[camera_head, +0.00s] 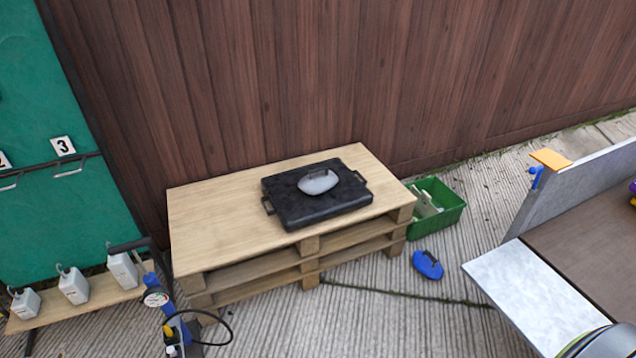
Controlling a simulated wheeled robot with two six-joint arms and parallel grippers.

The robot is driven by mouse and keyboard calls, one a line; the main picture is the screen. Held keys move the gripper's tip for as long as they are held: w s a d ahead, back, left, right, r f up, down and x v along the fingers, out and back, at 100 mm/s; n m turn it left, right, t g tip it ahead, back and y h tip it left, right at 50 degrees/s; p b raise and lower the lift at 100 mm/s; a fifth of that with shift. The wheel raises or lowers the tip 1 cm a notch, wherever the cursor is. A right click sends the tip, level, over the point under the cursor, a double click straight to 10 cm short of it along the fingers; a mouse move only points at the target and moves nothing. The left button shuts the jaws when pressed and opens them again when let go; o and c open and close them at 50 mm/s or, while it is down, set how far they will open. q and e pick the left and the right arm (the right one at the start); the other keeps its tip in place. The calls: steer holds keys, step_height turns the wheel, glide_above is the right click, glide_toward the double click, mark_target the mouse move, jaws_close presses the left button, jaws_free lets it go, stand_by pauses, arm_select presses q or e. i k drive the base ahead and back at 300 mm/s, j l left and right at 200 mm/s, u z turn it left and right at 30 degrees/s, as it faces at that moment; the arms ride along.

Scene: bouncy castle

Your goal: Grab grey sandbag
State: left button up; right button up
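A small grey sandbag (318,182) with a dark handle lies on top of a black, flat case-like block (300,216). The block has side handles and rests on a wooden pallet table (215,215) against the fence. Neither my left nor my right gripper shows in the head view.
A blue sandbag-like item (428,264) lies on the ground right of the pallets, beside a green crate (447,212). A blue pump with a gauge (156,298) stands at front left. White jugs (74,286) line a low board. A grey-walled table (530,300) is at right.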

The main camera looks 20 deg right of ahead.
mark_target(319, 180)
steer(key=i+l+z, duration=0.1)
steer(key=z, duration=0.4)
steer(key=i+l+z, duration=0.15)
steer(key=z, duration=0.3)
steer(key=i+z, duration=0.15)
steer(key=z, duration=0.35)
